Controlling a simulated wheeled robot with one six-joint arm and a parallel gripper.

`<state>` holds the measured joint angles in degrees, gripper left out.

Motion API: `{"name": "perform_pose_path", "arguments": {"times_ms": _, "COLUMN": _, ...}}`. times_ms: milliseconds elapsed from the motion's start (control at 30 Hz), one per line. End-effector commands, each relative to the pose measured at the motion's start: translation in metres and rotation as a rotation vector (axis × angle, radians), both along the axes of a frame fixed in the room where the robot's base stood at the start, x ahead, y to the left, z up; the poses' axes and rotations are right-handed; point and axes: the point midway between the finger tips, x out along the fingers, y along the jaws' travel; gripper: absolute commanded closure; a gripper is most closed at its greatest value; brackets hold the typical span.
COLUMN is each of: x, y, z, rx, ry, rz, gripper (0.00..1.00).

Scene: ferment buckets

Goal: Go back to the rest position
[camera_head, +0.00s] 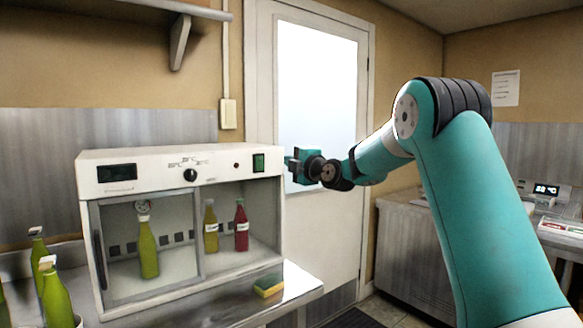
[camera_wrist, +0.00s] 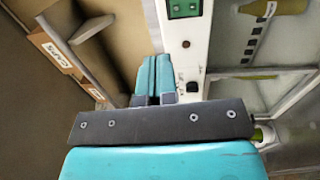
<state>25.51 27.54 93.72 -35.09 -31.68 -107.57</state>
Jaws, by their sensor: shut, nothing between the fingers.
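My gripper (camera_head: 291,160) is raised in front of the white door, just right of the white cabinet's upper right corner. In the wrist view its two teal fingers (camera_wrist: 154,76) lie side by side, shut with nothing between them. My teal arm reaches in from the right side of the head view. The white cabinet (camera_head: 140,165) has a dial and a green switch on top. Inside it stand a green bottle (camera_head: 148,248), a yellow bottle (camera_head: 210,230) and a red bottle (camera_head: 241,228), all upright.
Several green bottles (camera_head: 57,298) stand at the lower left. A yellow and green sponge (camera_head: 268,286) lies on the steel counter (camera_head: 302,283) beside the cabinet. A wall shelf bracket (camera_head: 180,42) hangs above. A steel unit (camera_head: 400,250) stands behind my arm at right.

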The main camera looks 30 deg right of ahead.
Motion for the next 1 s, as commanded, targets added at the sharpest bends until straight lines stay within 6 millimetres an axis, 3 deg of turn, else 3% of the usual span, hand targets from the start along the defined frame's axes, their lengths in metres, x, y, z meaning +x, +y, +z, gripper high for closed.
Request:
{"name": "perform_pose_path", "arguments": {"times_ms": 467, "x": 0.001, "y": 0.002, "z": 0.0, "rx": 0.0, "ry": 0.0, "rz": 0.003, "gripper": 1.0}}
{"name": "perform_pose_path", "arguments": {"times_ms": 567, "x": -0.001, "y": 0.011, "z": -0.001, "rx": 0.02, "ry": 0.018, "rz": 0.019, "gripper": 1.0}}
{"name": "perform_pose_path", "arguments": {"times_ms": 667, "x": -0.009, "y": 0.045, "z": -0.007, "rx": 0.111, "ry": 0.102, "rz": 0.079, "gripper": 1.0}}
{"name": "perform_pose_path", "arguments": {"times_ms": 767, "x": -0.032, "y": 0.103, "z": -0.021, "rx": 0.275, "ry": 0.274, "rz": 0.168, "gripper": 1.0}}
{"name": "perform_pose_path", "arguments": {"times_ms": 867, "x": -0.075, "y": 0.168, "z": -0.043, "rx": 0.467, "ry": 0.513, "rz": 0.232, "gripper": 1.0}}
{"name": "perform_pose_path", "arguments": {"times_ms": 1000, "x": -0.155, "y": 0.24, "z": -0.077, "rx": 0.701, "ry": 0.873, "rz": 0.222, "gripper": 1.0}}
